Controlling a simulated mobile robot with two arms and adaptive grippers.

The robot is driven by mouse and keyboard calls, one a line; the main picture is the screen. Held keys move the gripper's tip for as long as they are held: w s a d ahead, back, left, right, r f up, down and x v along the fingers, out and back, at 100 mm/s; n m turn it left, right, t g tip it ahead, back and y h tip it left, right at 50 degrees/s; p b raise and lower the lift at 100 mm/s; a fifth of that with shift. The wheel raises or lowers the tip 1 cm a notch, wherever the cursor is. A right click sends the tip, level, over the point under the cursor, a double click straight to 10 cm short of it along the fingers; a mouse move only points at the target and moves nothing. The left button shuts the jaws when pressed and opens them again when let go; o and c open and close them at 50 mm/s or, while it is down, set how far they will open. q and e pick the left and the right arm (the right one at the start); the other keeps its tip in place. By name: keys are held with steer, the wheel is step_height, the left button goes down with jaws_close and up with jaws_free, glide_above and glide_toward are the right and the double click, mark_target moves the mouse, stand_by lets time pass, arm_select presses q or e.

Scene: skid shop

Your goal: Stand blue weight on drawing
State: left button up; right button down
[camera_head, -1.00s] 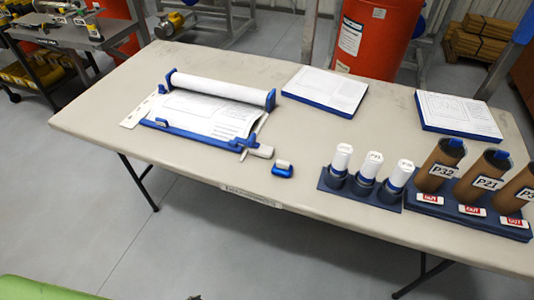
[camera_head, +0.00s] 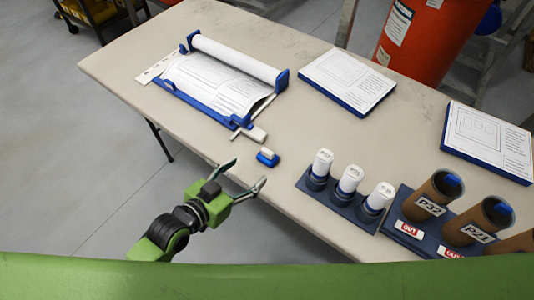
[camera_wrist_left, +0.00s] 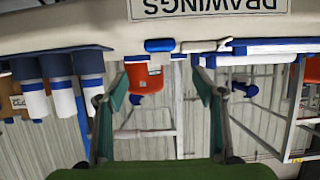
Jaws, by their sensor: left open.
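The blue weight (camera_head: 267,157), a small block with a white top, sits on the table near its front edge. It also shows in the left wrist view (camera_wrist_left: 160,45). The drawing (camera_head: 212,80) lies flat in a blue-ended holder with a white roll along its back, up and left of the weight. My left gripper (camera_head: 249,172) is open and empty, off the table's front edge, its fingers pointing toward the weight. In the left wrist view its fingers (camera_wrist_left: 160,96) are spread with nothing between them. My right gripper is not in view.
A rack (camera_head: 337,205) with white rolled tubes and a tray (camera_head: 405,227) with brown tubes stand to the right. Two blue-edged pads (camera_head: 347,78) (camera_head: 488,137) lie behind. A white handle (camera_head: 255,134) projects from the holder near the weight.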

mark_target(266, 156)
arm_select(q)
steer(key=x, duration=1.1)
steer(key=shift+w+d+f+p, duration=0.15)
steer(key=shift+w+p, duration=0.15)
steer(key=c, duration=1.6)
steer(key=shift+c, duration=0.2)
steer(key=shift+r, duration=0.25)
steer(key=shift+r, duration=0.55)
steer(key=s+a+r, duration=0.6)
steer(key=s+r, duration=0.5)
steer(key=s, duration=0.1)
steer(key=shift+s+a+r, duration=0.2)
steer(key=shift+s+r, duration=0.05)
steer(key=shift+r, duration=0.05)
